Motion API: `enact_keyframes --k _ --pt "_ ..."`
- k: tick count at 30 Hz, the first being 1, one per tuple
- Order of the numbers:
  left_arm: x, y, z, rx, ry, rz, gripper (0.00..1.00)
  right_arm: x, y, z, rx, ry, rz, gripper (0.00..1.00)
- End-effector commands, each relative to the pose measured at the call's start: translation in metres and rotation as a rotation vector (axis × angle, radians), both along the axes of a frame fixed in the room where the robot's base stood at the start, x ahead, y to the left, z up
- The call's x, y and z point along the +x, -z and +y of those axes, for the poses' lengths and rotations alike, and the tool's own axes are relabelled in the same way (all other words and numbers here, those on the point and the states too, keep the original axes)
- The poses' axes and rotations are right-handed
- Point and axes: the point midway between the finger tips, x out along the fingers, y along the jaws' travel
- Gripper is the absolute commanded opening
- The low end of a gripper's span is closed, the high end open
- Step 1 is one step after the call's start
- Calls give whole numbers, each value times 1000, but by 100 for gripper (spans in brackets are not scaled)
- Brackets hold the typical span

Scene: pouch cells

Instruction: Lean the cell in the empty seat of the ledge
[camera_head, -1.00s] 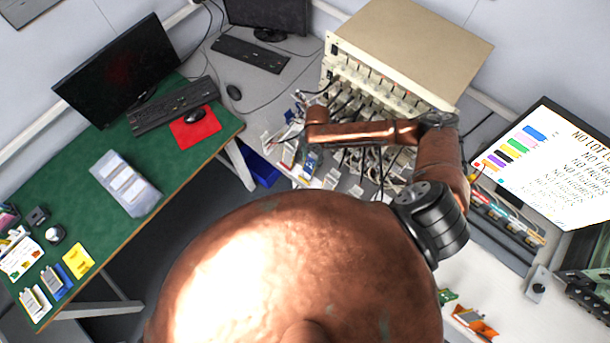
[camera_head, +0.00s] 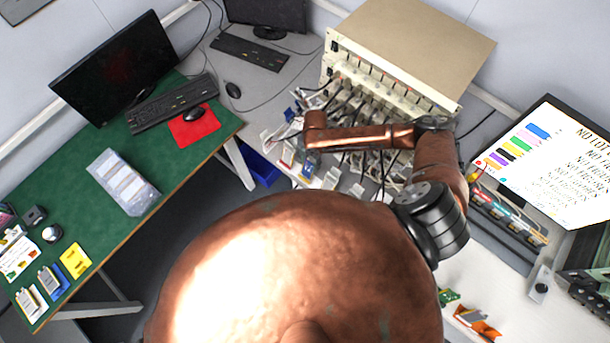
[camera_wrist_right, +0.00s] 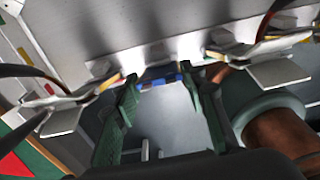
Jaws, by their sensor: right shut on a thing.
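My right gripper (camera_wrist_right: 165,108) is shut on a flat silver cell (camera_wrist_right: 168,120), one green finger on each side of it. A blue strip shows along the cell's far edge. The pale metal ledge (camera_wrist_right: 150,22) runs across the top of the right wrist view, and the held cell's blue edge is close to it. I cannot tell if they touch. Other cells with leads stand along the ledge to the left (camera_wrist_right: 62,112) and right (camera_wrist_right: 275,70). In the head view the right gripper (camera_head: 310,163) is small and partly hidden by its arm. My left gripper is not in view.
A beige tester cabinet (camera_head: 410,45) with many cables stands behind the ledge area. Cables hang close to the right gripper.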

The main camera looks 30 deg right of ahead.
Motion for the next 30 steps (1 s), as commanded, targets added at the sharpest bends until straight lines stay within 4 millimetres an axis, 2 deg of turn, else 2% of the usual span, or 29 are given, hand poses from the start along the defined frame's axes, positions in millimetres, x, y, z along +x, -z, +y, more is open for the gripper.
enact_keyframes --k 29,30 --pt "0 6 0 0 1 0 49 -1 17 4 0 0 0 25" --pt "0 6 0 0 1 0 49 -1 17 4 0 0 0 39"
